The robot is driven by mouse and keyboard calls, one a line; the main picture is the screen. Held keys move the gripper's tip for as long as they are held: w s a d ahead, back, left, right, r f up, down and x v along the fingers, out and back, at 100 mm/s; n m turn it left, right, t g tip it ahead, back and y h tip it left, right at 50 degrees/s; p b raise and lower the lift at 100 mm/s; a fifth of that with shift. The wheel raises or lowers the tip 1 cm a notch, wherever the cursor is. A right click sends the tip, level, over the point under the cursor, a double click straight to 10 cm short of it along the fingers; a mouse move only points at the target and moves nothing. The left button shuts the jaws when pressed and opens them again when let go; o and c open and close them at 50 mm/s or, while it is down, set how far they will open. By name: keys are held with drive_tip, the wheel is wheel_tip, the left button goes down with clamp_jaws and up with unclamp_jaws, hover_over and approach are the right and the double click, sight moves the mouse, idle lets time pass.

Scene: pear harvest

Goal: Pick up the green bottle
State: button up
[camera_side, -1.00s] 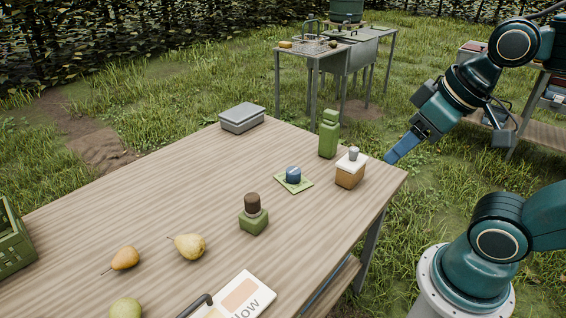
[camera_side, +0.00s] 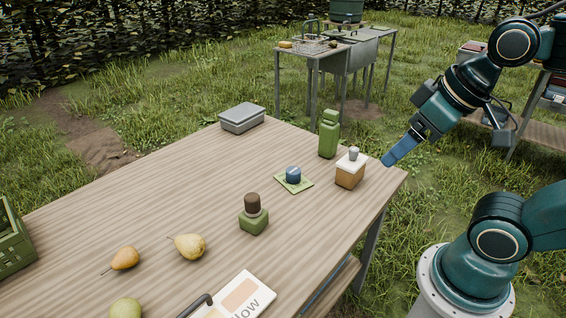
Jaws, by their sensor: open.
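The green bottle (camera_side: 328,136) stands upright near the far right edge of the wooden table. It has a squarish body and a narrower top with a green cap. My gripper (camera_side: 390,161) is open and empty, with its blue finger pointing down and left. In the picture it is to the right of the bottle, just past the table's right corner and apart from it. The fingers overlap in this view, so the gap between them is hidden.
A white-topped tan box (camera_side: 351,170) stands between bottle and table corner. A blue item on a green mat (camera_side: 306,184), a green jar with brown top (camera_side: 253,217), a grey box (camera_side: 242,119), pears (camera_side: 190,246) and a green crate (camera_side: 12,245) share the wooden table (camera_side: 170,195).

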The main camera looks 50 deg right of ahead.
drive_tip(key=w+d+n+t+y, duration=0.15)
drive_tip(key=w+n, duration=0.25)
drive_tip(key=w, duration=1.3)
drive_tip(key=w+d+f+n+t+y, duration=0.1)
drive_tip(key=w+d+f+t+y, duration=0.3)
drive_tip(key=w+d, duration=0.65)
drive_tip(key=m+t+h, duration=0.3)
drive_tip(key=t, duration=0.2)
hover_over(338, 126)
drive_tip(key=a, duration=0.2)
wheel_tip(338, 126, down, 13)
drive_tip(key=shift+m+t+h, duration=0.5)
drive_tip(key=shift+t+h, duration=0.15)
drive_tip(key=shift+t, duration=0.1)
drive_tip(key=f, duration=0.1)
drive_tip(key=s+d+f, duration=0.1)
drive_tip(key=f, duration=0.1)
drive_tip(key=s+f, duration=0.1)
drive_tip(key=shift+s+d+f, duration=0.15)
drive_tip(key=shift+d+f, duration=0.15)
drive_tip(key=shift+s+d+f, duration=0.1)
drive_tip(key=shift+s+f, duration=0.15)
drive_tip(key=shift+f, duration=0.45)
